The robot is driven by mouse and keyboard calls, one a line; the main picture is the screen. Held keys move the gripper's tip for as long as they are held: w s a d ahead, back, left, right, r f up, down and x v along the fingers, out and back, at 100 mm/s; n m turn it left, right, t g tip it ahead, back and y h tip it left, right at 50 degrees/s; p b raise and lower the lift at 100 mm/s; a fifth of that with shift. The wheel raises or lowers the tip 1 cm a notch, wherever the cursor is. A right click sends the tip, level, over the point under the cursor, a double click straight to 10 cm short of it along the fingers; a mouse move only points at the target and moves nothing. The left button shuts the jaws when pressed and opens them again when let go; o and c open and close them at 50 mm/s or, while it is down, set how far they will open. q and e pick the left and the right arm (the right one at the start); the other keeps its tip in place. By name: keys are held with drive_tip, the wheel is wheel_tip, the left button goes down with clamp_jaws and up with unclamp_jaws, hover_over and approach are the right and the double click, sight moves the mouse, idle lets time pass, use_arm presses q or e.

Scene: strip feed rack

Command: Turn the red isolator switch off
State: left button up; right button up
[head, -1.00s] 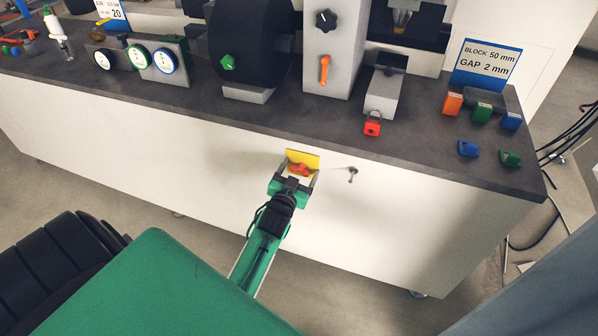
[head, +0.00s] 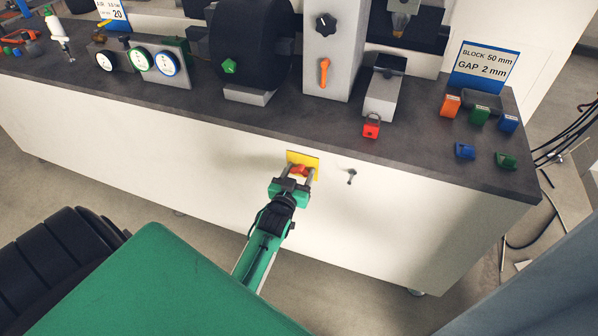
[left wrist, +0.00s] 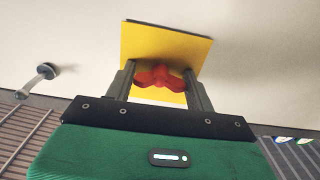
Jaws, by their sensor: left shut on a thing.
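The red isolator switch (head: 300,170) sits on a yellow plate (head: 311,158) on the white front panel of the bench, below the worktop edge. In the left wrist view, its red handle (left wrist: 160,77) lies roughly crosswise between the fingers, in front of the yellow plate (left wrist: 166,42). My left gripper (head: 299,173) points at the panel and is shut on the handle, one finger at each end. It also shows in the left wrist view (left wrist: 159,72). The fingers partly hide the handle's ends. My right gripper is out of view.
A small metal peg (head: 351,175) sticks out of the panel right of the switch. The dark worktop (head: 190,105) overhangs above. It carries a red padlock (head: 371,126), dials (head: 167,62) and coloured blocks (head: 451,105). The panel left of the switch is bare.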

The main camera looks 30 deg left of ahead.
use_arm(q)
drive_tip(key=o, duration=1)
drive_tip(key=shift+v, duration=6.95)
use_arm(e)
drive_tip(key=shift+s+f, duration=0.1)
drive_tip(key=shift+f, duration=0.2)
use_arm(q)
drive_tip(key=shift+a, duration=0.1)
